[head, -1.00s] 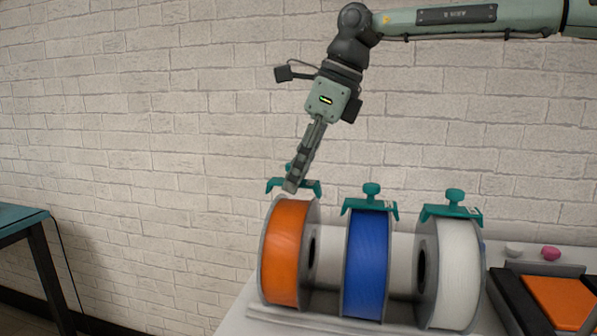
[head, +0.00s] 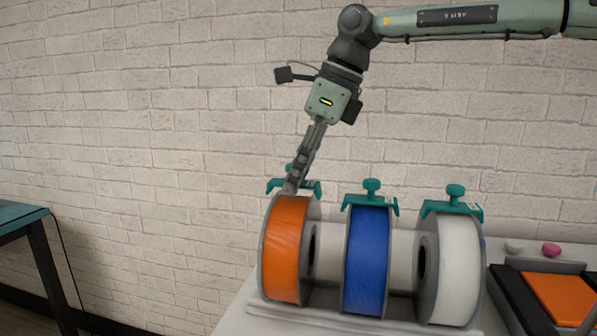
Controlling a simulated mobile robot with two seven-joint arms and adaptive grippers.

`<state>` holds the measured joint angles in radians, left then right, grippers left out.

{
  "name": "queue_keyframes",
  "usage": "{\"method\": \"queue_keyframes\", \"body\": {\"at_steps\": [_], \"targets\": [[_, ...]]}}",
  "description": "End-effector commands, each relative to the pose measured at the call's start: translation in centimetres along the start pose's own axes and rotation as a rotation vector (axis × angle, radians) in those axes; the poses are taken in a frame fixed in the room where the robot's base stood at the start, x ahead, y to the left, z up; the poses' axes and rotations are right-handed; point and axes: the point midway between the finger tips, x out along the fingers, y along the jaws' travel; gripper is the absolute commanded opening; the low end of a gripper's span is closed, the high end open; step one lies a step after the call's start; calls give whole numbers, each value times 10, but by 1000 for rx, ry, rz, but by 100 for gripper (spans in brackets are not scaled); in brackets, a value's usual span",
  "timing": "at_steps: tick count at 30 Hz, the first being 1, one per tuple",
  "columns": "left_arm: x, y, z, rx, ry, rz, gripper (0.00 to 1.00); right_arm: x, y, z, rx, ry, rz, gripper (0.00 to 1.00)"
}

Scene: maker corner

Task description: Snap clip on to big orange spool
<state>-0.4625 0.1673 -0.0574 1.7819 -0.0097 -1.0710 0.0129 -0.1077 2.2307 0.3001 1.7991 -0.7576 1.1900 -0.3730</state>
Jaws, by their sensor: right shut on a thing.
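The big orange spool (head: 284,250) stands upright at the left end of a row on the white table. A teal clip (head: 311,186) sits at the top of its rim, partly hidden behind my right gripper. My right gripper (head: 293,186) reaches down from above and is shut on this clip. Whether the clip is fully seated on the rim I cannot tell. My left gripper is not in view.
A blue spool (head: 366,262) and a white spool (head: 459,270) stand to the right, each with a teal clip on top. An orange-topped black item (head: 560,299) and a pink piece (head: 550,250) lie further right. A teal-topped table (head: 20,215) is at far left.

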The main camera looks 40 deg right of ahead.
Motion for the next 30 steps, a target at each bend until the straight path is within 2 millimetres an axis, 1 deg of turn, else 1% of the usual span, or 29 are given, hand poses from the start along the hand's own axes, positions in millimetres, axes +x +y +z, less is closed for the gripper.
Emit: {"method": "queue_keyframes", "body": {"at_steps": [5, 19, 30], "targets": [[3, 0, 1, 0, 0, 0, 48, 4, 0, -2, 0, 0, 1, 14], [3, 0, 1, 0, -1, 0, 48, 5, 0, -2, 0, 0, 0, 14], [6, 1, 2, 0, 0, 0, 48, 11, 0, -5, 0, 1, 1, 14]]}}
